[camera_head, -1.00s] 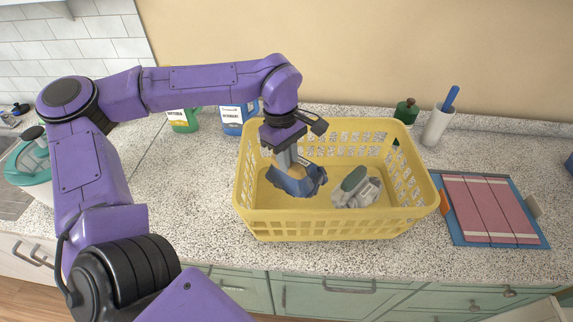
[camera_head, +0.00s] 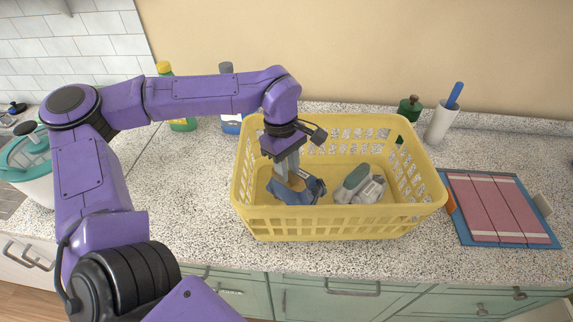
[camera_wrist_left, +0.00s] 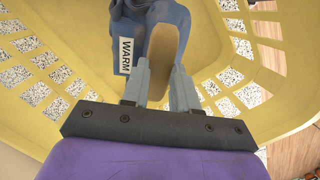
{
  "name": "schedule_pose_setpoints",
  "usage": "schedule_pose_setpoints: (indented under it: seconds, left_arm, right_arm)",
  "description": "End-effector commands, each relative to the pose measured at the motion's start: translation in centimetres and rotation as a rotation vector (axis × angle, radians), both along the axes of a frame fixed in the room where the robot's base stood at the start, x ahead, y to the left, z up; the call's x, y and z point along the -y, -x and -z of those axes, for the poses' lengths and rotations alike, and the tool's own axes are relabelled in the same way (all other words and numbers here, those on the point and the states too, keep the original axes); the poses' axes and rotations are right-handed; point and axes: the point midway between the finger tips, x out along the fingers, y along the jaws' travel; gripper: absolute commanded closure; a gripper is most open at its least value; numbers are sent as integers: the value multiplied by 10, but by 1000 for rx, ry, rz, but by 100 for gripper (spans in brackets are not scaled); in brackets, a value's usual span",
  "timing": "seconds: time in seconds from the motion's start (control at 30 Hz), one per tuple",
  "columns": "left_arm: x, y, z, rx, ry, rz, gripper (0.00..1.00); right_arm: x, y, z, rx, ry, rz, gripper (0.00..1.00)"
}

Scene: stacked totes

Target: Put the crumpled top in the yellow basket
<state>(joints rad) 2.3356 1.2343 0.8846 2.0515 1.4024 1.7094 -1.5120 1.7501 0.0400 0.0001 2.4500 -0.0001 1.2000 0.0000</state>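A crumpled blue top (camera_head: 300,191) is inside the yellow basket (camera_head: 340,223), in its left half. A tan piece (camera_head: 291,178) shows at it. My left gripper (camera_head: 285,170) reaches down into the basket from above. In the left wrist view its fingers (camera_wrist_left: 158,92) close in on both sides of the tan piece (camera_wrist_left: 166,50), with the blue cloth (camera_wrist_left: 130,18) and a white "WARM" label behind it. I cannot tell whether the cloth rests on the basket floor. My right gripper is out of view.
A grey and green crumpled bundle (camera_head: 360,185) lies in the basket's right half. Bottles (camera_head: 231,122) stand behind the left side. A green jar (camera_head: 409,108) and a white holder (camera_head: 440,122) stand behind the right. A pink and blue folded item (camera_head: 500,208) lies at the right.

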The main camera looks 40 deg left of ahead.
Motion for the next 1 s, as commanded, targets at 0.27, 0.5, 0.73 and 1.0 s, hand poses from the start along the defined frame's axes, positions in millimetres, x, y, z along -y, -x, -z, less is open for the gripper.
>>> schedule_pose_setpoints:
  seconds: [0.27,0.5,0.73,1.0]
  left_arm:
    - [0,0,0,0,0,0,60]
    - [-3,-2,-30,7,-1,-1,60]
    - [-12,-3,-92,6,-2,-1,60]
    - [-18,-3,-129,0,-1,0,60]
  right_arm:
    - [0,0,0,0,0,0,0]
    - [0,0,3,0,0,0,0]
    - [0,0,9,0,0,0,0]
    - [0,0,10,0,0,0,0]
